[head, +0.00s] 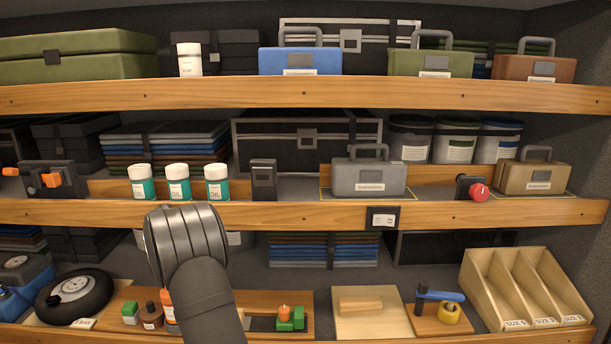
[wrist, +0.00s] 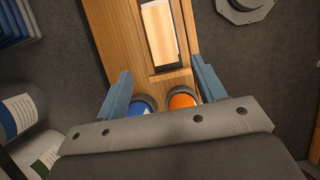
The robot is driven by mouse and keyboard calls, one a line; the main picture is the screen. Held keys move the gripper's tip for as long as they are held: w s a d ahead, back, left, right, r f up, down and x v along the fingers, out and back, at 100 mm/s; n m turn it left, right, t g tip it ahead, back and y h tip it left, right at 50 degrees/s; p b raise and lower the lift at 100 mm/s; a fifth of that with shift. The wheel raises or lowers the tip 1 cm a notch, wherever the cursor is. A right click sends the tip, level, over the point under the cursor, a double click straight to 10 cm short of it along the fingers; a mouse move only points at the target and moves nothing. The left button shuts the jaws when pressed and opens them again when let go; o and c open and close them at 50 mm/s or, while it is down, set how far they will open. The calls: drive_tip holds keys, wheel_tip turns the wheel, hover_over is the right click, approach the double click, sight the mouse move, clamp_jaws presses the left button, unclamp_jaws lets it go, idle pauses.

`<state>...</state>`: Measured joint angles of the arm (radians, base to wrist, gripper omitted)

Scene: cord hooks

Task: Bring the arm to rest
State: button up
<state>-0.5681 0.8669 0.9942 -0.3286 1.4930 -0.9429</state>
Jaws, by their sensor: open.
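My arm rises from the bottom of the head view in front of the lower shelf, its thick grey link (head: 188,243) blocking part of the shelf; my gripper is hidden there. In the wrist view my gripper (wrist: 160,68) shows two blue fingers spread apart with nothing held between them. Beyond the fingers, a container with a blue top (wrist: 143,104) and one with an orange top (wrist: 183,98) stand side by side on a wooden board (wrist: 112,45). The gripper's grey body hides their lower parts. Whether the fingers touch either container I cannot tell.
An orange bottle (head: 168,306) stands close beside my arm, partly hidden. Brown (head: 150,317) and green-topped (head: 130,312) containers are left of it. Teal oil cans (head: 178,182) stand on the middle shelf (head: 300,214) just above my arm. A wooden divider (head: 525,290) fills the lower right.

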drive_tip(key=x, duration=1.2)
drive_tip(key=shift+f, duration=0.15)
drive_tip(key=r, duration=0.2)
drive_tip(key=d+r, duration=0.1)
drive_tip(key=r, duration=0.2)
drive_tip(key=s+d+r, duration=0.2)
drive_tip(key=d+r, duration=0.5)
drive_tip(key=d, duration=0.5)
drive_tip(key=s+d+f, duration=0.1)
drive_tip(key=s+d, duration=0.1)
drive_tip(key=d, duration=0.9)
drive_tip(key=s+d+f, duration=0.1)
drive_tip(key=s+d, duration=0.1)
drive_tip(key=d, duration=1)
drive_tip(key=s+d+f, duration=0.1)
drive_tip(key=s+d, duration=0.1)
drive_tip(key=d, duration=0.9)
drive_tip(key=shift+s+d+f+m, duration=0.2)
drive_tip(key=shift+s+d+m, duration=0.05)
drive_tip(key=shift+d+m, duration=0.05)
